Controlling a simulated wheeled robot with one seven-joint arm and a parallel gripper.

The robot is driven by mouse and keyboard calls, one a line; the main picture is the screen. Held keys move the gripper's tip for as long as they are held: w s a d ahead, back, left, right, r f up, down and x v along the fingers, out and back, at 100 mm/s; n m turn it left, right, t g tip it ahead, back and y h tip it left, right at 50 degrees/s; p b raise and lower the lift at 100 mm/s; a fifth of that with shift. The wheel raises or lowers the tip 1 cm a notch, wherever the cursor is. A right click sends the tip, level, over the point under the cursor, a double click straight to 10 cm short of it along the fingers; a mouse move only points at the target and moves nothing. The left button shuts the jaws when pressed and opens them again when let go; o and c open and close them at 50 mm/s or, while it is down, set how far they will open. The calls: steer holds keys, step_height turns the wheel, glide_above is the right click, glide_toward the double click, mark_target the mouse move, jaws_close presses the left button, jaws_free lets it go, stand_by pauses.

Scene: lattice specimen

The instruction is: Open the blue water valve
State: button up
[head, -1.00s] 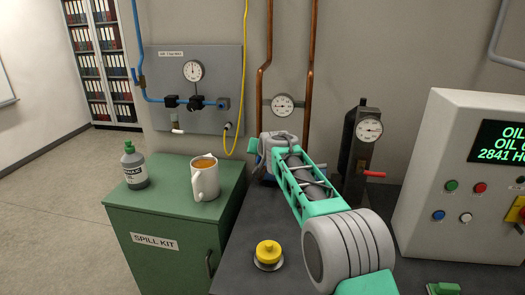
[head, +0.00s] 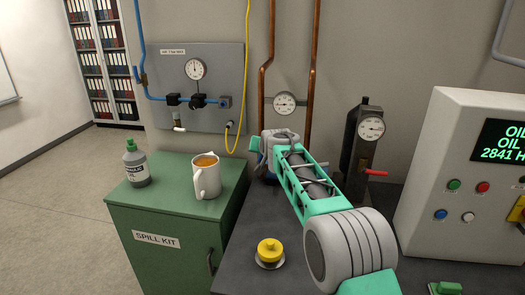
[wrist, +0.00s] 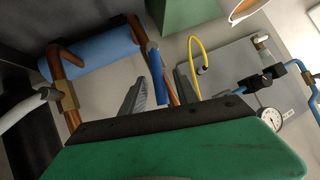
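In the wrist view, a slim blue lever (wrist: 155,72) lies along a copper pipe (wrist: 166,70); it looks like the blue valve's handle. My gripper (wrist: 163,80) is open, with its two grey fingers apart. The lever and pipe appear between the fingers; I cannot tell whether either finger touches them.
A larger blue cylinder (wrist: 105,58) and a brass fitting (wrist: 67,97) sit beside the lever. A panel (head: 220,60) with blue piping and a yellow hose (head: 246,60) is left. A mug (head: 207,178) and bottle (head: 136,163) stand on the green cabinet (head: 150,215).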

steer(key=b+v, duration=0.2)
steer(key=v, duration=0.5)
steer(key=shift+s+r, duration=0.15)
steer(key=shift+s, duration=0.1)
steer(key=shift+c, duration=0.5)
